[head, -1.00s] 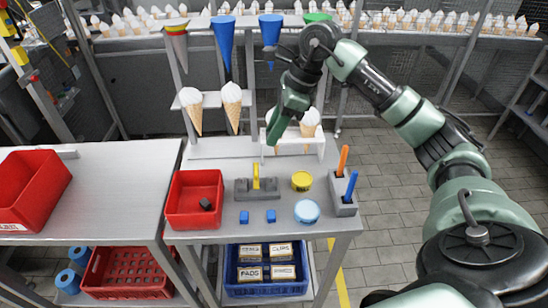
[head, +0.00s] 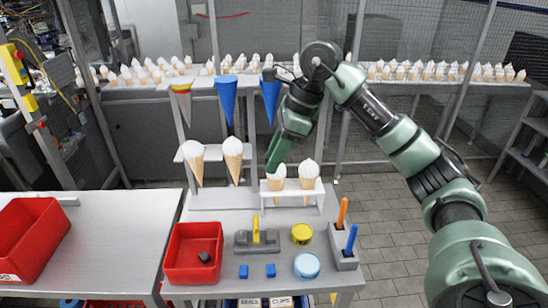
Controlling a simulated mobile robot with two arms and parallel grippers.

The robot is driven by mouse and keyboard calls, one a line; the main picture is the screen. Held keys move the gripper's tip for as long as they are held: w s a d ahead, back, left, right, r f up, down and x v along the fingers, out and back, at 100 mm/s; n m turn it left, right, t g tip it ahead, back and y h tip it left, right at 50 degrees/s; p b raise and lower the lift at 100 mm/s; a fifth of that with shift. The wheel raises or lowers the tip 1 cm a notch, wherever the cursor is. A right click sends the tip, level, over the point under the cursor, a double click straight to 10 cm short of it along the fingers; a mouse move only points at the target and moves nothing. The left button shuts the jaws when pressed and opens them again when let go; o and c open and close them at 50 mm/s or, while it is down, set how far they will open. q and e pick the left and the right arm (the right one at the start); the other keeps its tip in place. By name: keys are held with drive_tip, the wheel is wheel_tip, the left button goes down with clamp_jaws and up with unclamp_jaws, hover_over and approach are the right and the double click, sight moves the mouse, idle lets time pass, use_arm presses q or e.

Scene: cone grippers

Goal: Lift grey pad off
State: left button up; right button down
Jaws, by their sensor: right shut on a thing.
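My right gripper (head: 276,153) is shut, its dark green tip pointing down just above the left of two white-topped cones (head: 277,179) in the low white stand (head: 292,201). What is between its fingers is too small to make out. No grey pad shows clearly. A dark grey block (head: 204,257) lies in the red bin (head: 168,255) on the work table. A grey block with a yellow handle (head: 257,242) stands beside that bin. I cannot tell whether either is the pad. My left gripper is not in view.
A second cone (head: 308,174) stands at the stand's right. Hanging cones (head: 228,100) and shelf cones (head: 234,158) are to the left. Blue blocks (head: 270,270), a yellow tin (head: 301,233), a light blue lid (head: 307,265) and a grey pen holder (head: 343,247) sit on the table.

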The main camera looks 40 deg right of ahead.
drive_tip(key=shift+r+p, duration=1)
drive_tip(key=shift+r, duration=0.3)
